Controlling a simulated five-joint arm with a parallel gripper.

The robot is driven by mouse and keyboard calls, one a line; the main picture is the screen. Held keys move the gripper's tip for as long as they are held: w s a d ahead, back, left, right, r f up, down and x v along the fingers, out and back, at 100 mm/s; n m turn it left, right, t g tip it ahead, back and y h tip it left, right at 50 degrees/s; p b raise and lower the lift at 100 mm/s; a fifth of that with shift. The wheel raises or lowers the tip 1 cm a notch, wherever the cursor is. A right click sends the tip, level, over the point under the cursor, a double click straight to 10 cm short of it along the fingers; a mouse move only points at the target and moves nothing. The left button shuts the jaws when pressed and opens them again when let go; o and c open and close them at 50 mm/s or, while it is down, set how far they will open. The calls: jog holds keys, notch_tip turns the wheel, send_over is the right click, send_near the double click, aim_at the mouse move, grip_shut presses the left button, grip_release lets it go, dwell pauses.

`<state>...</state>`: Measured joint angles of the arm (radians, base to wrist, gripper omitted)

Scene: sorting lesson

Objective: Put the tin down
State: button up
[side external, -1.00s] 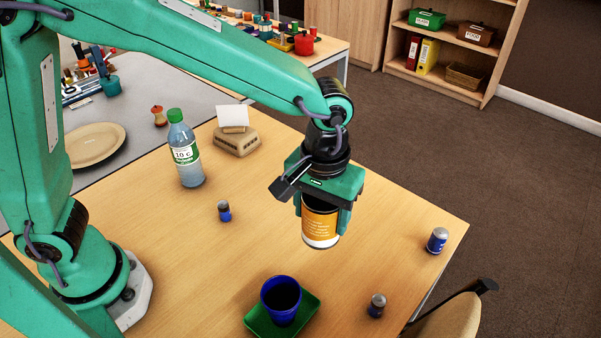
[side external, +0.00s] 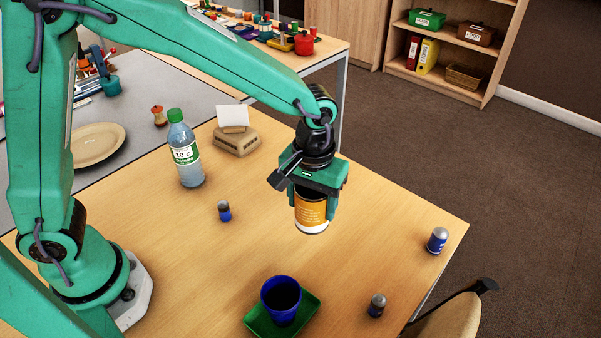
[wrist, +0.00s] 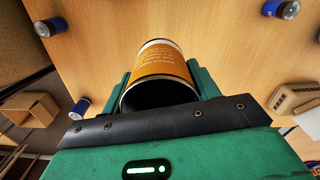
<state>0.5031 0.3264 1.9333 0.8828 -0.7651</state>
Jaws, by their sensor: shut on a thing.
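The tin (side external: 311,211) has an orange label with pale writing and a white band at its bottom. My gripper (side external: 316,206) is shut around its sides and holds it roughly upright. The tin looks to be above the wooden table (side external: 150,260), but I cannot tell how big the gap under it is. In the wrist view the tin (wrist: 160,72) sits between my two green fingers (wrist: 162,88), and its dark, open-looking top faces the camera.
A blue cup (side external: 281,300) stands on a green tray (side external: 312,304) at the front. Small blue-and-grey cylinders (side external: 224,211) (side external: 376,306) (side external: 437,240) stand around.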

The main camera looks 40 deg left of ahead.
aim_at(313, 193)
jog(key=w+a+f, duration=0.1)
jog(key=w, duration=0.1)
jog(key=w+a+f, duration=0.2)
jog(key=shift+w, duration=0.1)
jog(key=shift+f, duration=0.15)
jog(key=shift+f, duration=1.9)
jog(key=shift+f, duration=0.15)
jog(key=o, duration=1)
jog(key=shift+c, duration=0.2)
jog(key=shift+r, duration=0.2)
